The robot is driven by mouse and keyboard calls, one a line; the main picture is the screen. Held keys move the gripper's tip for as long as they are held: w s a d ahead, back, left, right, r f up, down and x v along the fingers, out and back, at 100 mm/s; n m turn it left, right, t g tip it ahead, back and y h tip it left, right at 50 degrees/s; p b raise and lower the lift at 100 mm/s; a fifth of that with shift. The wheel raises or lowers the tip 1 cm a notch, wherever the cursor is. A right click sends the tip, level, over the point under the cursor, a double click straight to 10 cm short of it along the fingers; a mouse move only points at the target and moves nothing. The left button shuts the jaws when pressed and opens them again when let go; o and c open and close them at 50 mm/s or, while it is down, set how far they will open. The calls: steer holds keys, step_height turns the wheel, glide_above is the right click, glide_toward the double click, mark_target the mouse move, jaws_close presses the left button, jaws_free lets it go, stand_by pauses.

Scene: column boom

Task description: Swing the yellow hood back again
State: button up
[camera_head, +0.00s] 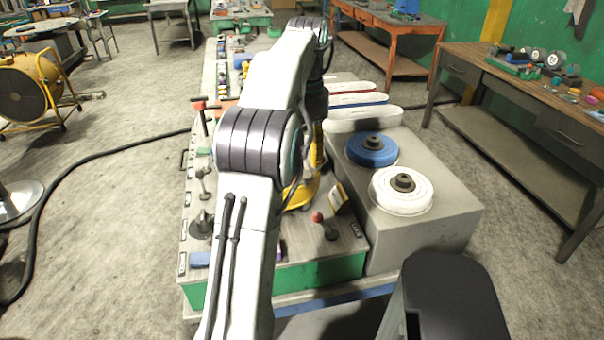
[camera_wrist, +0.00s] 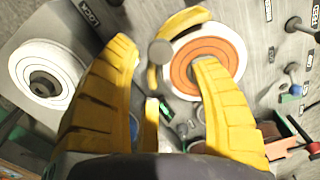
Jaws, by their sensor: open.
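The yellow hood (camera_wrist: 182,21) shows in the wrist view as a curved yellow band at the edge of an orange and white disc (camera_wrist: 214,46). A round grey knob (camera_wrist: 161,53) stands at the band. My gripper (camera_wrist: 165,56) is open, with one yellow finger left of the knob and the other right of it, over the disc. I cannot tell whether either finger touches the knob. In the head view a rounded yellow part, seemingly the hood (camera_head: 302,194), shows low behind my arm. My arm hides much of it and the fingertips there.
A white wheel (camera_head: 402,191) and a blue wheel (camera_head: 371,149) lie on the grey block at right. A red-knobbed lever (camera_head: 325,226) stands near the bench front. A tall red-handled lever (camera_head: 203,119) and several fittings stand along the left side. Open floor lies left.

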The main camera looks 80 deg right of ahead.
mark_target(305, 173)
steer(key=shift+f+b, duration=0.8)
steer(key=shift+f, duration=2.2)
steer(key=shift+c, duration=0.5)
jaws_close()
